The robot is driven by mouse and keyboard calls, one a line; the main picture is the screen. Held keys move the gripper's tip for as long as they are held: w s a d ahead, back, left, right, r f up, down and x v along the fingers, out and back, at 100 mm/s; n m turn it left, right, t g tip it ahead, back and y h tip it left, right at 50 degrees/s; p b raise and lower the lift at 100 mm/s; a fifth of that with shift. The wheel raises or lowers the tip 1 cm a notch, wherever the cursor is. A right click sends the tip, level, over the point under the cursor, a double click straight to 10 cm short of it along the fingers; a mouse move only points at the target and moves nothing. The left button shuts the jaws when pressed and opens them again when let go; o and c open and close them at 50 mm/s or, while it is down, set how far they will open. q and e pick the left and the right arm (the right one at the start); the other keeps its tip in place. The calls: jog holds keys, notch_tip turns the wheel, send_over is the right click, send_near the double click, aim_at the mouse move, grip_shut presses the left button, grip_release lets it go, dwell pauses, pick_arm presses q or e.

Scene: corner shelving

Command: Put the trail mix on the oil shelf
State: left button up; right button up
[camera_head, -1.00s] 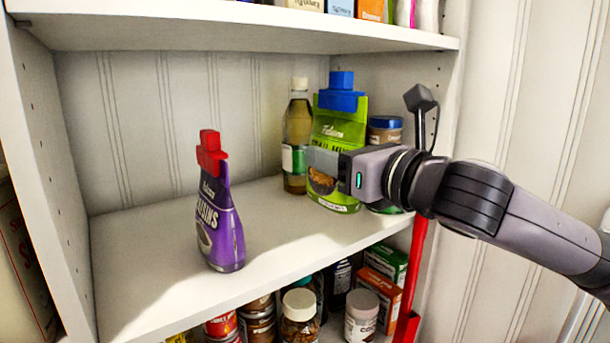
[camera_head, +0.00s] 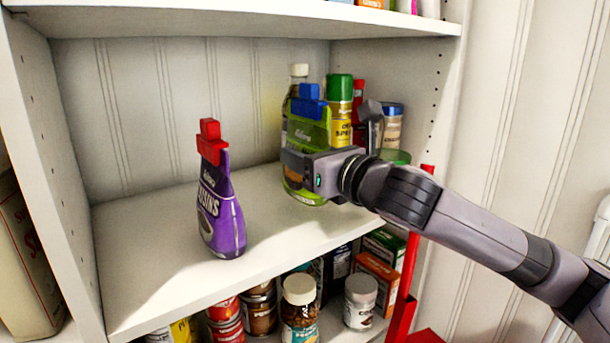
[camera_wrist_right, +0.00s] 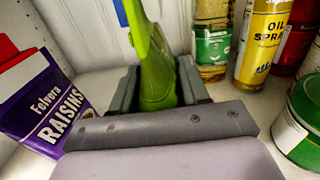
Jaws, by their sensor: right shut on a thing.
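The trail mix (camera_head: 308,136) is a green bag with a blue clip on top. It stands nearly upright in front of the oil bottle (camera_head: 299,74) at the middle shelf. My right gripper (camera_head: 303,165) reaches in from the right and is shut on the bag's lower part. In the right wrist view the bag (camera_wrist_right: 157,62) shows edge-on between both fingers. I cannot tell whether its bottom touches the shelf. The oil spray can (camera_head: 340,108) stands behind it to the right. My left gripper is not in view.
A purple raisins bag (camera_head: 220,210) with a red clip stands on the same shelf (camera_head: 160,270), left of the trail mix. A blue-lidded jar (camera_head: 391,125) stands at the right. The back left of the shelf is clear. Jars and boxes fill the shelf below.

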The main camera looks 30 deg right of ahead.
notch_tip(320, 180, down, 2)
jog(key=shift+f, duration=0.25)
jog(key=shift+w+f, duration=0.2)
jog(key=shift+f, duration=0.25)
jog(key=o, duration=1.2)
jog(key=shift+s+f, duration=0.1)
